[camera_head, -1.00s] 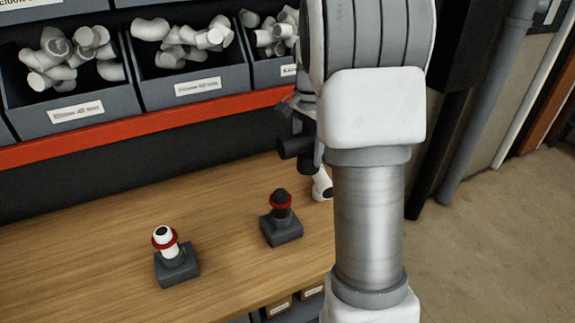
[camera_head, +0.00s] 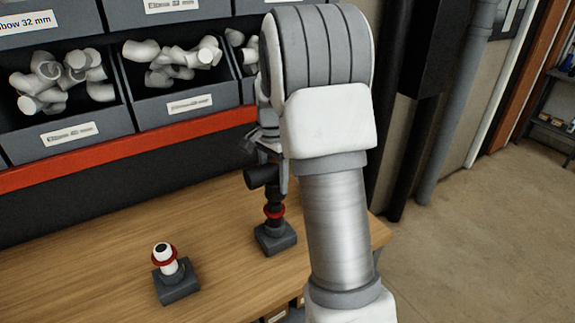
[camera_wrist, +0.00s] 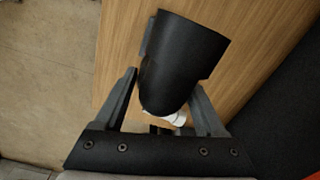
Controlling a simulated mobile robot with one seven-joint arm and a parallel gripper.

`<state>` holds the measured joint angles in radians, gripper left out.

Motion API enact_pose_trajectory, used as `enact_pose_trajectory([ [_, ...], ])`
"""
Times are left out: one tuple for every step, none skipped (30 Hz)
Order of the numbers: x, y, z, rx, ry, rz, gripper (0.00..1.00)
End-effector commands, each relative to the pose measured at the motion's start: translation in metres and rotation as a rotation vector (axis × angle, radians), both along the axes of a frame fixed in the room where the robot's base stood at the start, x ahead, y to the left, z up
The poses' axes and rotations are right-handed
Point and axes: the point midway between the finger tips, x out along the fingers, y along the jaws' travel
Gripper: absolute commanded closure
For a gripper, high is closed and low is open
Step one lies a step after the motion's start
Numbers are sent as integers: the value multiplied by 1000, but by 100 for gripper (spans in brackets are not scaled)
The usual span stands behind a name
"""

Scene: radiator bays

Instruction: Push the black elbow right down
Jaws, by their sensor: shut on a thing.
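The black elbow (camera_head: 262,177) is held in my gripper (camera_head: 272,160), and one open end points left in the head view. It also fills the middle of the wrist view (camera_wrist: 180,62), between the two fingers of my gripper (camera_wrist: 163,88). Directly below it in the head view stands a black upright pipe (camera_head: 273,197) with a red ring (camera_head: 274,212) on a dark grey block (camera_head: 276,240). The elbow appears lined up over the pipe's top. I cannot tell whether it is seated, because the joint is small and partly hidden by the finger.
A white pipe (camera_head: 164,254) with a red ring stands on another block (camera_head: 178,287) to the left on the wooden bench (camera_head: 110,255). A white piece (camera_wrist: 176,118) shows beyond the elbow. Grey bins (camera_head: 70,132) of white elbows stand behind, above a red shelf edge (camera_head: 130,151).

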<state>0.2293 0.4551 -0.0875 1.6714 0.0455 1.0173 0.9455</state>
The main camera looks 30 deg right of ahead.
Motion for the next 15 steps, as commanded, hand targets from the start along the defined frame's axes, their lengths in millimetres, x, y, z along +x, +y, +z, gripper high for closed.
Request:
enact_pose_trajectory([
  [0,3,-2,0,1,1,96],
  [1,4,-3,0,0,2,96],
  [1,4,-4,0,0,2,96],
  [1,5,-5,0,0,2,96],
  [1,5,-6,0,0,2,96],
  [1,5,-7,0,0,2,96],
  [1,5,-7,0,0,2,96],
  [1,5,-8,0,0,2,96],
  [1,5,-9,0,0,3,96],
  [1,5,-10,0,0,3,96],
  [1,5,-11,0,0,3,96],
  [1,5,-13,0,0,3,96],
  [1,5,-14,0,0,3,96],
  [1,5,-16,0,0,3,96],
  [1,5,-18,0,0,3,96],
])
